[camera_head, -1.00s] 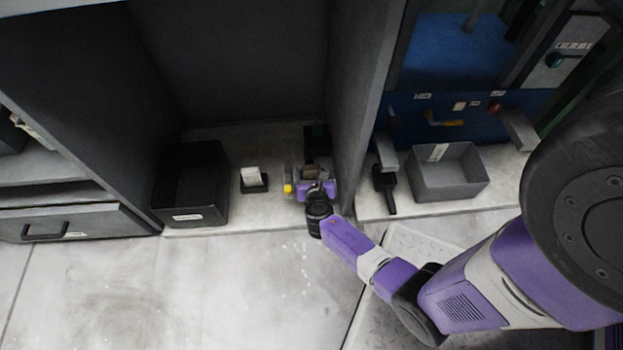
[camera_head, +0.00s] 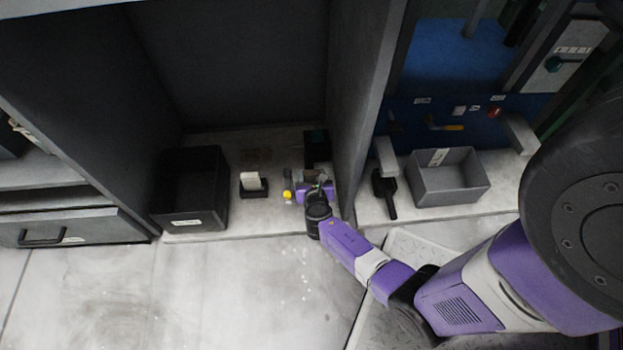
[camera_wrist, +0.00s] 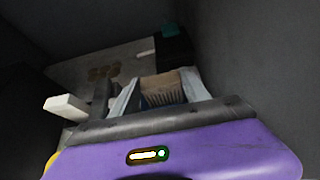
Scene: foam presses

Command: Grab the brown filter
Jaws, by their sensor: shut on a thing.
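The brown filter (camera_wrist: 162,88) is a pleated brown block in the wrist view, held between the two fingers of my gripper (camera_wrist: 160,92). In the head view the filter (camera_head: 312,175) shows small and brown just beyond my gripper (camera_head: 313,182), near the foot of the dark divider wall. My gripper is shut on it. The filter's lower part is hidden behind my gripper's purple body, so I cannot tell whether it touches the shelf.
A black bin (camera_head: 190,205) and a small black holder with a white block (camera_head: 252,184) stand to the left. The divider wall (camera_head: 362,110) is close on the right. Beyond it are a black scoop-like tool (camera_head: 384,190) and a grey bin (camera_head: 450,180).

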